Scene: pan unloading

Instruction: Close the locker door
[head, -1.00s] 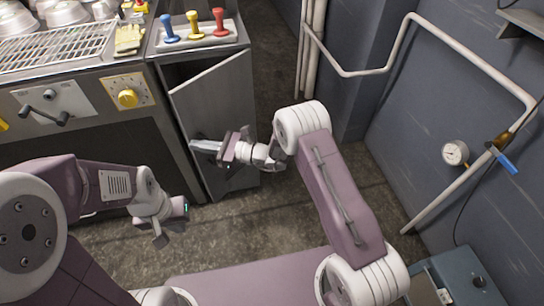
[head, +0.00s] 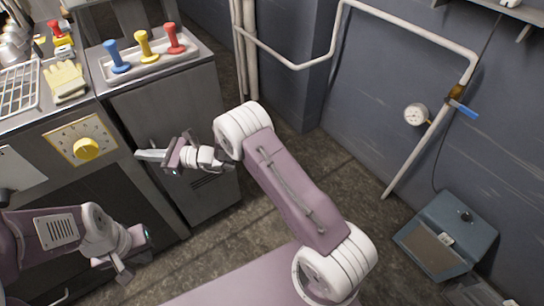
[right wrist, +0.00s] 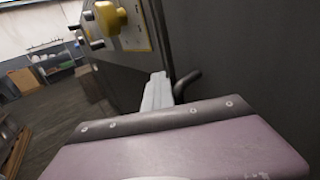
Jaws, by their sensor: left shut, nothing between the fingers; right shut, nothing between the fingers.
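The locker door (head: 178,105) is a grey metal panel on the cabinet below the stamp tray. It looks flush or nearly flush with the cabinet front; I cannot tell whether it is latched. In the right wrist view the door (right wrist: 250,55) fills the right side, with a dark curved handle (right wrist: 187,82) beside the fingers. My right gripper (head: 150,155) is shut and empty at the door's left side; its fingers also show in the right wrist view (right wrist: 156,92). Contact with the door is unclear. My left gripper (head: 124,272) is shut and empty, low at the left, away from the door.
Blue, yellow and red stamps stand in a tray (head: 105,68) above the locker. A glove (head: 65,80) and a yellow knob (head: 87,149) are to its left. A pipe with a gauge (head: 416,115) runs along the right wall. A blue-grey box (head: 470,222) sits at right. Floor between is clear.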

